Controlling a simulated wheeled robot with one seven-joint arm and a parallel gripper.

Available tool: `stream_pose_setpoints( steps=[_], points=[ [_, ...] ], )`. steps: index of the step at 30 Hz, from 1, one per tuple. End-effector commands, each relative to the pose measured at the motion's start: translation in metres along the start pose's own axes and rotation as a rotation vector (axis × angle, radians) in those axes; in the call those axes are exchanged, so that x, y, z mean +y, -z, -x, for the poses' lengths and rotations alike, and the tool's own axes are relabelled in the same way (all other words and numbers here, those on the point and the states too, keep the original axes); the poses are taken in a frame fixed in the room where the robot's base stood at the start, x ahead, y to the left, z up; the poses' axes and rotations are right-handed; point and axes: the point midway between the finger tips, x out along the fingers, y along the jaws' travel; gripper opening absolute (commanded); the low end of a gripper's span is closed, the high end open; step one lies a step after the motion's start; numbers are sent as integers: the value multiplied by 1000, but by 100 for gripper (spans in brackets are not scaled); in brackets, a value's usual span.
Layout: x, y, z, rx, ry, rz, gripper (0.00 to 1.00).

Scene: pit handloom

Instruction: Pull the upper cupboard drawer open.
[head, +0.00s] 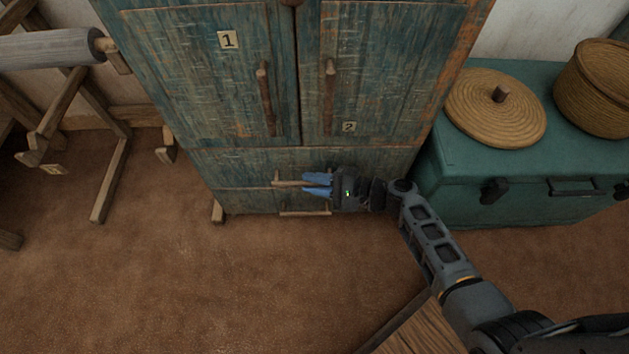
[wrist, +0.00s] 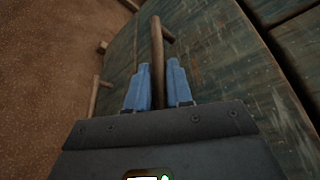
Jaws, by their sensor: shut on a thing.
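The worn teal wooden cupboard (head: 225,90) stands against the wall with two low drawers under its doors. The upper drawer (head: 235,165) has a wooden bar handle (head: 284,183), which also shows in the wrist view (wrist: 157,38). My gripper (head: 306,184) comes from the right, its blue fingers on either side of the bar and shut on it. I see no clear gap around the upper drawer's front. The lower drawer's handle (head: 303,213) is free, just below.
A teal chest (head: 470,190) with a round woven lid (head: 497,108) and a basket (head: 597,90) stands to the right. Wooden loom parts (head: 105,185) are at the left. A wooden edge (head: 410,330) shows below my arm. The brown floor before the cupboard is clear.

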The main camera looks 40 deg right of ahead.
Motion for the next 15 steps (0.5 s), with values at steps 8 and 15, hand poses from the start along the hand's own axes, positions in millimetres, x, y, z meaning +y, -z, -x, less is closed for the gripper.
stream_pose_setpoints(
  steps=[8, 15],
  points=[
    [0, 0, 1, 1, 0, -1, 0],
    [3, -4, 3, 1, -1, -1, 0]
  ],
)
